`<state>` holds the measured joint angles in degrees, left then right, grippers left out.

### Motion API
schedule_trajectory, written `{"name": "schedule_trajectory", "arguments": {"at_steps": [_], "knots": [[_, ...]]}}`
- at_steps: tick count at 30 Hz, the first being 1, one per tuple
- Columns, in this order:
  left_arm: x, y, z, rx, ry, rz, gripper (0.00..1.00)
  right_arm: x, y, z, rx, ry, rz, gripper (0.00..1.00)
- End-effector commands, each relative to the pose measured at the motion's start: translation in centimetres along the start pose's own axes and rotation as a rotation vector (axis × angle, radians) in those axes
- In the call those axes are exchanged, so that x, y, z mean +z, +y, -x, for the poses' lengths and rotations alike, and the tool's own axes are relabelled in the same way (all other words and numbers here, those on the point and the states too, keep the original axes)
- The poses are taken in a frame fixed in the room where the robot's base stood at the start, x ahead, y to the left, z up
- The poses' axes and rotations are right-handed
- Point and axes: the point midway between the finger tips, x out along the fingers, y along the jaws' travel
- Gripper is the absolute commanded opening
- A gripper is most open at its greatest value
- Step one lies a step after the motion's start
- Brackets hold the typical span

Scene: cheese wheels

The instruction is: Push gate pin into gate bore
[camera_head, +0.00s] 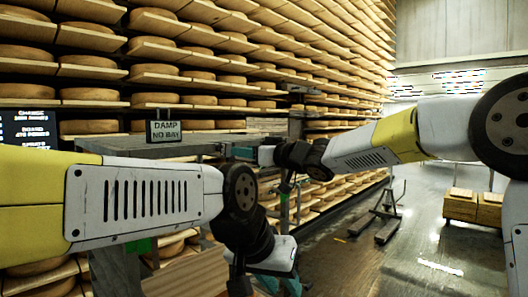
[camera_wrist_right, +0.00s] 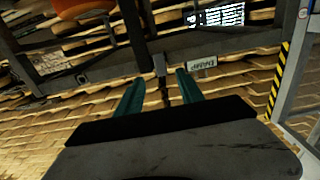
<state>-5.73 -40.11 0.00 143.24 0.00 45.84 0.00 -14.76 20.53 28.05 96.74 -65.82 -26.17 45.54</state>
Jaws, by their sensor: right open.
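My right gripper (camera_head: 238,152) reaches in from the right in the head view, beside the grey metal frame (camera_head: 150,149). Its teal fingers (camera_wrist_right: 159,78) are apart in the right wrist view. A small dark upright part (camera_wrist_right: 159,64) shows between and beyond the fingertips; I cannot tell whether it is the gate pin, nor whether anything touches it. My left gripper (camera_head: 278,282) points down at the bottom of the head view, its fingertips near the lower edge; its opening is unclear. The gate bore cannot be made out in either view.
A "DAMP NO BAY" sign (camera_head: 164,130) stands on the frame; it also shows in the right wrist view (camera_wrist_right: 202,62). Shelves of cheese wheels (camera_head: 96,94) fill the back.

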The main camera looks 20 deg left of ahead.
Motion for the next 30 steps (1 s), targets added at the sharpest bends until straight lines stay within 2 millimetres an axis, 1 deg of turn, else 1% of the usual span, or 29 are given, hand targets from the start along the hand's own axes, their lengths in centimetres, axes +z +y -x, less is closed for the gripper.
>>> {"name": "schedule_trajectory", "arguments": {"at_steps": [2, 3, 5, 9, 13, 16, 24, 30], "knots": [[0.0, 0.0, 0.0, 0.000, 0.000, 0.000, 0.33, 0.0, 0.0, 0.0, 0.000, 0.000, 0.000, 0.44], [0.0, 0.0, 0.0, 0.000, 0.000, 0.000, 0.33, 0.0, 0.0, 0.0, 0.000, 0.000, 0.000, 0.41], [0.0, 0.0, 0.0, 0.000, 0.000, 0.000, 0.33, -0.1, 0.0, 0.1, 0.000, 0.000, -0.005, 0.29], [0.0, 0.0, 0.0, 0.000, 0.000, 0.000, 0.33, -1.1, 0.0, 1.0, 0.001, 0.002, -0.064, 0.01], [0.0, 0.0, 0.0, 0.000, 0.000, 0.000, 0.33, -1.7, -0.1, 1.5, 0.000, 0.000, -0.115, 0.00], [0.0, 0.0, 0.0, 0.000, 0.000, 0.000, 0.33, -1.7, -0.1, 1.1, -0.002, -0.001, -0.126, 0.00], [0.0, 0.0, 0.0, 0.000, 0.000, 0.000, 0.33, -1.7, -0.2, -2.0, -0.003, 0.000, -0.126, 0.00], [0.0, 0.0, 0.0, 0.000, 0.000, 0.000, 0.33, -1.7, -0.1, -3.8, -0.001, 0.000, -0.125, 0.00]]}}
